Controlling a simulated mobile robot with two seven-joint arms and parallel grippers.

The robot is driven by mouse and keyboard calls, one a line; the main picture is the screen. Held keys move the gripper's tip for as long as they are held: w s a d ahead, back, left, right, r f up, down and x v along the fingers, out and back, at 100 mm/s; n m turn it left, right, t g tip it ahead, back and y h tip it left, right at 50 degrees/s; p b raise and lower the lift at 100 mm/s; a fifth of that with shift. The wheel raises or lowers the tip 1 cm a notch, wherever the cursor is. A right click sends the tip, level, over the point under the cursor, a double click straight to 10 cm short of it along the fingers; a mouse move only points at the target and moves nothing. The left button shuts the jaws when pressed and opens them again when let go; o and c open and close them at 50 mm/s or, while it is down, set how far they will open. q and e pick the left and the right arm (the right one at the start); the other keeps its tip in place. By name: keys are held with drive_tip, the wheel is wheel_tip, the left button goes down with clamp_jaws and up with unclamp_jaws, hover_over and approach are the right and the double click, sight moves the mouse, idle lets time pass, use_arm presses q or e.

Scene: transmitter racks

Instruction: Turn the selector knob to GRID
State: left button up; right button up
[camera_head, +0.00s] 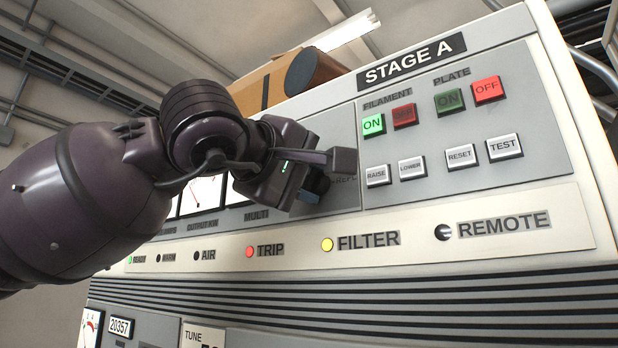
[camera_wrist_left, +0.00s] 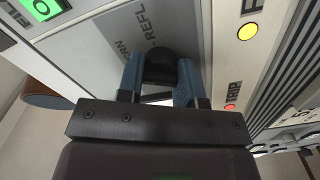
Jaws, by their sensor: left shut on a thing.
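The black selector knob (camera_wrist_left: 160,64) sits on the grey panel of the STAGE A cabinet. In the left wrist view it is between the two blue fingers of my left gripper (camera_wrist_left: 160,78), which is shut on it. In the head view my left gripper (camera_head: 314,188) covers the knob, just above the MULTI label (camera_head: 256,215). The REFL label (camera_wrist_left: 160,27) shows beyond the knob in the wrist view, with another partly hidden word beside it. A GRID label and the knob's pointer cannot be made out. My right gripper is in neither view.
Right of the gripper are the lit green filament ON button (camera_head: 373,125), the lit red plate OFF button (camera_head: 487,90) and the RAISE button (camera_head: 377,175). Meters (camera_head: 201,195) are partly behind my arm. The FILTER lamp (camera_head: 327,244) glows yellow below.

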use_arm(q)
drive_tip(key=n, duration=1.1)
idle(0.3)
drive_tip(key=shift+n, duration=0.3)
drive_tip(key=o, duration=0.9)
drive_tip(key=v, duration=1.1)
drive_tip(key=shift+d, duration=0.1)
